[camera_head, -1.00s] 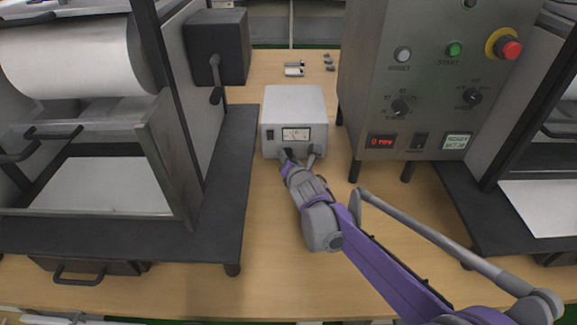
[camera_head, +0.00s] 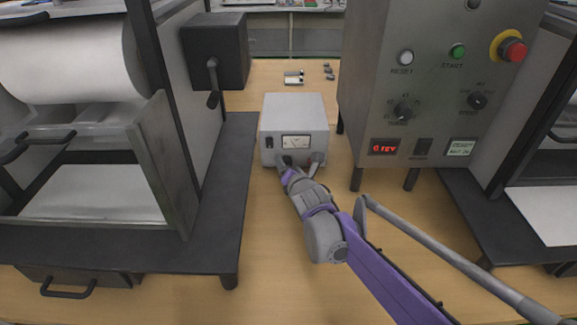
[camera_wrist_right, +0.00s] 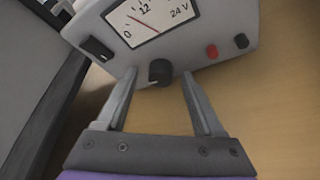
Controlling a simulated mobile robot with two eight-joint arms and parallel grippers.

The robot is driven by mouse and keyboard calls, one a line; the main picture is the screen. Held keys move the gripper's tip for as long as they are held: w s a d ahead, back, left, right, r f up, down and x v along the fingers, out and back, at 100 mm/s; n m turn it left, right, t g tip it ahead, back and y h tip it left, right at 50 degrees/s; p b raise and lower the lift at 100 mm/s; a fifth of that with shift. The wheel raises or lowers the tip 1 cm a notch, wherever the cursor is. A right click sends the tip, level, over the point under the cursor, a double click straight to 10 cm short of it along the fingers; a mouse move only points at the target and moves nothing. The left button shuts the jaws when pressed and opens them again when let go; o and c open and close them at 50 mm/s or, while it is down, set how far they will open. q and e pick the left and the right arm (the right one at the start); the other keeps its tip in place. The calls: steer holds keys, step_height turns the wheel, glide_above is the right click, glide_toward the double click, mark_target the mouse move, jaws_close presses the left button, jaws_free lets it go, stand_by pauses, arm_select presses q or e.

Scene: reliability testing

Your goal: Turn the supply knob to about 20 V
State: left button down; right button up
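The supply is a light grey box (camera_head: 294,108) on the wooden table, with a white meter (camera_head: 296,141) and a dark switch on its front. In the right wrist view the meter (camera_wrist_right: 148,18) is marked 0, 12 and 24 V. Its red needle points between 0 and 12. The black round supply knob (camera_wrist_right: 160,72) sits below the meter. My right gripper (camera_head: 299,163) is at the supply's front. In the wrist view its fingers (camera_wrist_right: 159,77) are apart, with the knob between their tips and visible gaps. My left gripper is not in view.
A red and a black terminal (camera_wrist_right: 241,41) are right of the knob. A grey control cabinet (camera_head: 425,85) on legs stands close on the right. A black-based machine (camera_head: 225,190) with a paper roll stands on the left. Small parts (camera_head: 293,78) lie behind the supply.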

steer(key=p+v, duration=0.1)
steer(key=v, duration=0.9)
steer(key=shift+s+d+r+p, duration=0.1)
steer(key=shift+s+r+p, duration=0.05)
steer(key=shift+s+p, duration=0.25)
